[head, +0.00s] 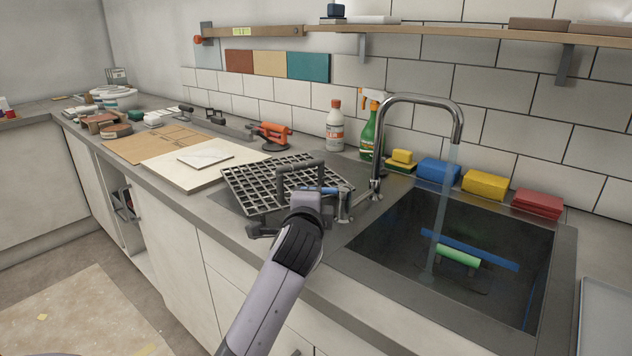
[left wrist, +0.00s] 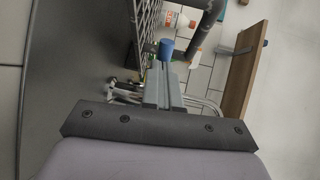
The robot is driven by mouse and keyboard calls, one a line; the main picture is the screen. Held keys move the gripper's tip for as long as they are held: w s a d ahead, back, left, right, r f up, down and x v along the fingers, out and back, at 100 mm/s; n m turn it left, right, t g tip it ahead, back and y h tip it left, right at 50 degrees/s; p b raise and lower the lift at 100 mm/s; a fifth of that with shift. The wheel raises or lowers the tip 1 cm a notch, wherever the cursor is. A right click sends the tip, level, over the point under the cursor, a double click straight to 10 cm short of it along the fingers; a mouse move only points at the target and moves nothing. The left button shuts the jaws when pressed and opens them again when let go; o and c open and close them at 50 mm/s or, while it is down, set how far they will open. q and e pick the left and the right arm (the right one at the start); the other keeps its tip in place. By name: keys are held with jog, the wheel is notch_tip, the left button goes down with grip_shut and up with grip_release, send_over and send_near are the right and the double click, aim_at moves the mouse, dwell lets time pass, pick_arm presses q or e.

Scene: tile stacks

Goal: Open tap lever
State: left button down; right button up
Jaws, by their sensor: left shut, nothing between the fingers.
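The chrome tap (head: 376,165) stands behind the sink, its spout arching over the basin. A water stream (head: 440,215) runs down from it. Left of the tap a short metal post (head: 343,206) with a blue part (head: 328,190) seems to be the lever; the gripper partly hides it. My left gripper (head: 318,190) is shut and empty beside this part. In the left wrist view the blue cap (left wrist: 166,48) shows just past the fingertips (left wrist: 160,72); I cannot tell whether they touch. My right gripper is not in view.
A black grid rack (head: 258,183) lies close behind and left of the gripper. A white bottle (head: 334,128) and a green spray bottle (head: 369,135) stand by the wall. The sink (head: 400,245) holds blue and green items. Sponges (head: 485,185) line its back edge.

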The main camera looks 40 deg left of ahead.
pick_arm(q)
jog(key=shift+w+a+r+m+t+h+p, duration=0.2)
jog(key=shift+a+m+t+h+p, duration=0.15)
jog(key=shift+m+h+p, duration=0.35)
jog(key=shift+w+a+f+p, duration=0.1)
jog(key=shift+a+p, duration=0.05)
jog(key=shift+p, duration=0.2)
jog(key=shift+w+a+f+p, duration=0.15)
jog(key=shift+w+a+p, duration=0.1)
jog(key=shift+p, duration=0.2)
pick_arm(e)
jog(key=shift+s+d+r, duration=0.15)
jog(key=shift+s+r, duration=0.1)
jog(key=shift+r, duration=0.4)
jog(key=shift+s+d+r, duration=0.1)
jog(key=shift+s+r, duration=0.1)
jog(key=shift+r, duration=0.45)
